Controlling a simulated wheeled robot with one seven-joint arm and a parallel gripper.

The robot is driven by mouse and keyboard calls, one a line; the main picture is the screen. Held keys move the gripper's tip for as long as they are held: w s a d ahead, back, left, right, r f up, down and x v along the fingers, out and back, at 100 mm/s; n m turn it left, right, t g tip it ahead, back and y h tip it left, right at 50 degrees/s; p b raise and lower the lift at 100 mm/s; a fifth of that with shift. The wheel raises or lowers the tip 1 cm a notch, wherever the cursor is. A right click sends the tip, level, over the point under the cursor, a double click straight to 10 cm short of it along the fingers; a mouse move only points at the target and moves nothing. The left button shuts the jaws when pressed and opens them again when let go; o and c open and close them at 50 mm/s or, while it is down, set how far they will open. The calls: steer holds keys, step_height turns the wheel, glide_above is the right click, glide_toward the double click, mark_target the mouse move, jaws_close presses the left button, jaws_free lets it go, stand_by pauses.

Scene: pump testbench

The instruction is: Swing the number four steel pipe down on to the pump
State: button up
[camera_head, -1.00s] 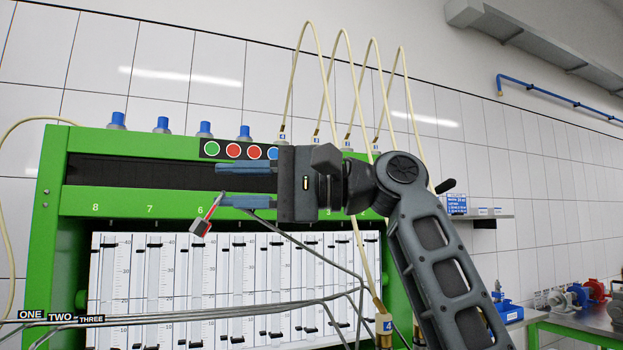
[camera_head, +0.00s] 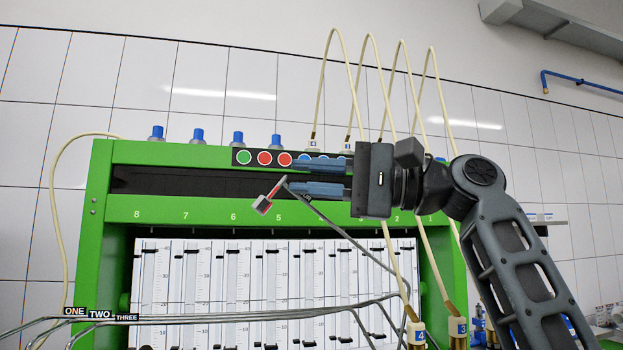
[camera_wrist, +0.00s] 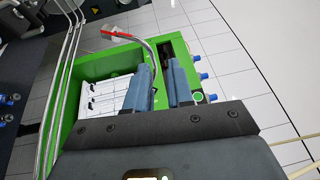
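A thin grey steel pipe (camera_head: 345,237) rises in front of the green bench to a bent end. A tilted grey and red tag (camera_head: 265,204) sits at its tip; its writing is not readable. Separate pipes are labelled ONE, TWO and THREE, so I take this as number four. My gripper (camera_head: 293,177) points left, with a gap between its blue fingers. The pipe passes by the lower fingertip. In the wrist view, the pipe (camera_wrist: 154,64) runs close to the left finger and the fingers (camera_wrist: 162,65) stand apart; contact is not clear. The pump is not in view.
The green bench (camera_head: 340,208) with gauge columns fills the middle. Pipes labelled ONE (camera_head: 75,311), TWO and THREE run low across the front. Cream hoses (camera_head: 357,100) arch above the bench, with brass fittings (camera_head: 416,333) hanging low at right. Open wall lies above left.

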steer(key=shift+d+f+n, duration=0.1)
steer(key=shift+d+n, duration=0.2)
steer(key=shift+n, duration=0.5)
steer(key=shift+c, duration=1.4)
steer(key=n, duration=0.1)
steer(key=d+n, duration=0.1)
steer(key=n, duration=0.1)
steer(key=shift+s+f+g+b, duration=0.1)
steer(key=shift+f+g+b, duration=0.05)
steer(key=shift+g+b, duration=0.25)
jaws_close()
steer(key=w+d+m+g+b, duration=0.2)
steer(key=d+m, duration=0.2)
steer(key=m, duration=0.8)
steer(key=w+d+f+m+g+h+b, duration=0.1)
steer(key=d+m+g, duration=0.25)
steer(key=m, duration=0.85)
steer(key=w+d+m+g+b, duration=0.15)
steer(key=d+m, duration=0.25)
steer(key=m, duration=0.8)
steer(key=p+x, duration=0.1)
steer(key=x, duration=1.3)
steer(key=shift+w+p, duration=0.3)
steer(key=shift+p, duration=0.05)
